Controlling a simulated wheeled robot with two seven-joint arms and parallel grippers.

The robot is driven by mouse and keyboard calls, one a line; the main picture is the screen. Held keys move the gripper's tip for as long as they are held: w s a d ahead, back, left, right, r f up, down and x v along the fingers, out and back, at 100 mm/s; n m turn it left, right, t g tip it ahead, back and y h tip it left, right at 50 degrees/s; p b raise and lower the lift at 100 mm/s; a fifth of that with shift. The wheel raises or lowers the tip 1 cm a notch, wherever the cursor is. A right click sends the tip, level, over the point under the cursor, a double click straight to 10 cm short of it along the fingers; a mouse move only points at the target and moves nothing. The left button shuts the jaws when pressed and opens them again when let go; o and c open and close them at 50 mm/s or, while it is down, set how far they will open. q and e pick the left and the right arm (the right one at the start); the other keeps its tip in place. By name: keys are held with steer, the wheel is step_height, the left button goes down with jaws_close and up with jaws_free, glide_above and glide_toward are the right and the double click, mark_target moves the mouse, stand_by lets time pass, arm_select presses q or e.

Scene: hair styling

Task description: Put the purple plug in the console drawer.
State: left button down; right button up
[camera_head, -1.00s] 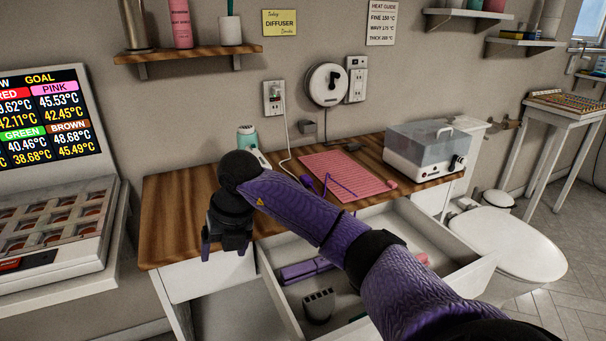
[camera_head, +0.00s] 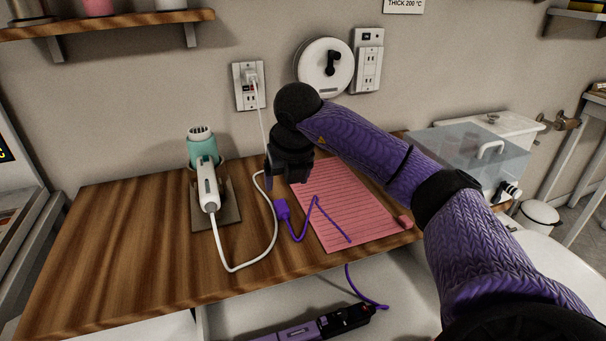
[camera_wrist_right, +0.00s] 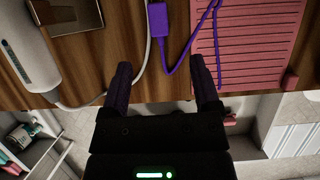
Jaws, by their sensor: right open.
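The purple plug (camera_head: 282,211) lies on the wooden console top beside the left edge of a pink ribbed mat. Its purple cord loops over the mat and hangs down into the console drawer (camera_head: 405,300), which is pulled open below the top. My right gripper (camera_head: 286,184) is open and empty, above the console just behind the plug in the head view. In the right wrist view the plug (camera_wrist_right: 158,22) lies beyond the gap between the open fingertips (camera_wrist_right: 160,70), not touching them. My left gripper is not in view.
The pink mat (camera_head: 345,205) lies to the right. A purple and black tool (camera_head: 315,328) lies in the drawer. A clear-lidded box (camera_head: 468,155) stands at right.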

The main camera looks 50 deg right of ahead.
mark_target(282, 205)
steer(key=b+x, duration=0.5)
steer(key=x, duration=0.5)
steer(key=shift+w+b, duration=0.1)
steer(key=shift+b, duration=0.25)
steer(key=shift+r, duration=0.15)
steer(key=shift+c, duration=0.3)
steer(key=c, duration=0.7)
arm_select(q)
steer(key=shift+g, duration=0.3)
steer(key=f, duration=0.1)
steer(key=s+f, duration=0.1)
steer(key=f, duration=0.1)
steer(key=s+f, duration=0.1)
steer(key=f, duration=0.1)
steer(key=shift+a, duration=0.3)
arm_select(e)
jaws_close()
